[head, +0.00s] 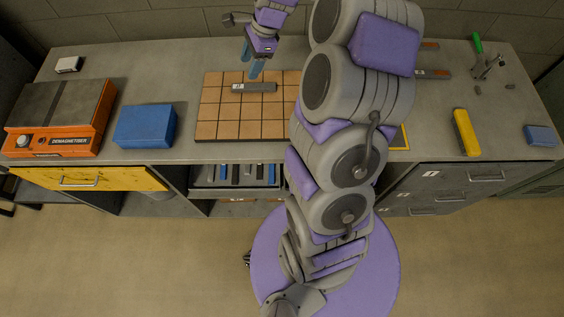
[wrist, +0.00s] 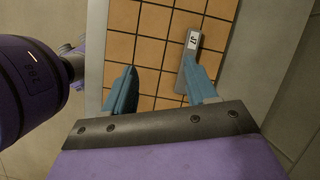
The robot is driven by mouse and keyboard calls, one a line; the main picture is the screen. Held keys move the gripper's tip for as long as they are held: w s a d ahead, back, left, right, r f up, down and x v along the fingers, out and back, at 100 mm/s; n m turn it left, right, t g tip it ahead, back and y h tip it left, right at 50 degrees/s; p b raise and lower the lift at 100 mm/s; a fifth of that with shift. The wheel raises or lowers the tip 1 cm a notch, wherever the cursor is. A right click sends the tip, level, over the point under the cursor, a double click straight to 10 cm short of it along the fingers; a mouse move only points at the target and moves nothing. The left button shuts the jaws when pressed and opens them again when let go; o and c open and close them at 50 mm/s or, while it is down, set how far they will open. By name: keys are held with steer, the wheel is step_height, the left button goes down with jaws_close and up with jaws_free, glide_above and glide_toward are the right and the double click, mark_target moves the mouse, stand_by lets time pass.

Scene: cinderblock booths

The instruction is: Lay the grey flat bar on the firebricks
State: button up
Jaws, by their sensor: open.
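The grey flat bar (head: 254,87) lies flat on the firebricks (head: 215,108), a tan tiled panel on the bench. In the wrist view the bar (wrist: 188,68) has a white label with dark marks near one end, and the firebricks (wrist: 150,50) show around it. My gripper (head: 252,68) is just above the bar in the head view. In the wrist view my gripper (wrist: 165,88) has its blue fingers spread apart, with the right fingertip close to the bar's near end. Nothing is held between them. I cannot tell whether that fingertip touches the bar.
An orange demagnetiser (head: 62,115) and a blue block (head: 145,125) stand left of the firebricks. A yellow block (head: 466,132), a green-handled tool (head: 478,43) and another blue block (head: 540,135) lie at the right. Bars lie on a shelf (head: 236,185) below. My arm hides the bench's middle.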

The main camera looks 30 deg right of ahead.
steer(key=s+a+r+n+g+h, duration=0.1)
steer(key=s+a+r+n, duration=0.2)
steer(key=s+a+n, duration=0.3)
steer(key=s+a+r+n+g, duration=0.1)
steer(key=s+a+r+n, duration=0.3)
steer(key=s+a, duration=0.3)
steer(key=s+a+n+g+h, duration=0.1)
steer(key=s+n+h, duration=0.2)
steer(key=s+n, duration=0.7)
steer(key=shift+s+n+g, duration=0.3)
steer(key=shift+s, duration=5.55)
steer(key=shift+a, duration=0.15)
